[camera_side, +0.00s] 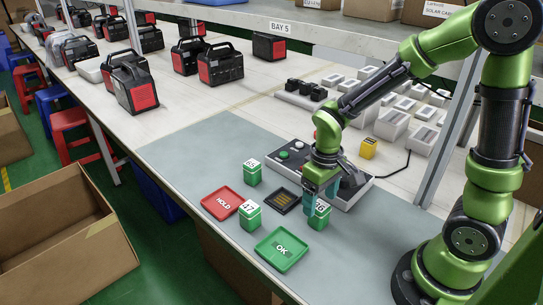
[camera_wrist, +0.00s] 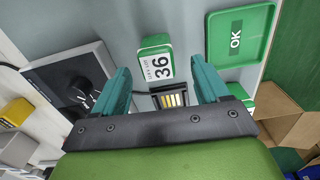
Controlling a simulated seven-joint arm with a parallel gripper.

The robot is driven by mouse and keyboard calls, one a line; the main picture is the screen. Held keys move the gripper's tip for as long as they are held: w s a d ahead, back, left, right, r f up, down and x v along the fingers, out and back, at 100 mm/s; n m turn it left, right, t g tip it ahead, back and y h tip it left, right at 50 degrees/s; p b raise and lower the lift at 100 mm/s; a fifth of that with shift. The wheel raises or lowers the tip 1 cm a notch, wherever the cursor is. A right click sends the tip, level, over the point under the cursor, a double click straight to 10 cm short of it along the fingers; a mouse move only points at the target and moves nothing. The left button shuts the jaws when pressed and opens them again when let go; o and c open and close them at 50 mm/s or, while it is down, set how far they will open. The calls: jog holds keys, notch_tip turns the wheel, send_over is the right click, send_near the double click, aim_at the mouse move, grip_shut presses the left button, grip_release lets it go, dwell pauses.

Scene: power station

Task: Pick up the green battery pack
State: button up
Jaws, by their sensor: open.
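Three green battery packs with white numbered tops stand on the grey mat. I see nothing held. Pack 47 (camera_side: 250,218) stands between the two trays. Another pack (camera_side: 252,176), its number apparently 55, stands behind the red tray.
A red HOLD tray (camera_side: 207,204), a green OK tray (camera_side: 259,250) and a black contact dock (camera_side: 276,197) lie nearby. A control box (camera_side: 347,197) is close behind my gripper. A yellow block (camera_side: 368,149) stands further back. The mat's left part is clear.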

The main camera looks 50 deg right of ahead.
aim_at(320, 206)
notch_tip(320, 206, down, 6)
jog(key=shift+d+r, duration=0.15)
dwell(0.3)
jog(key=c, duration=1.2)
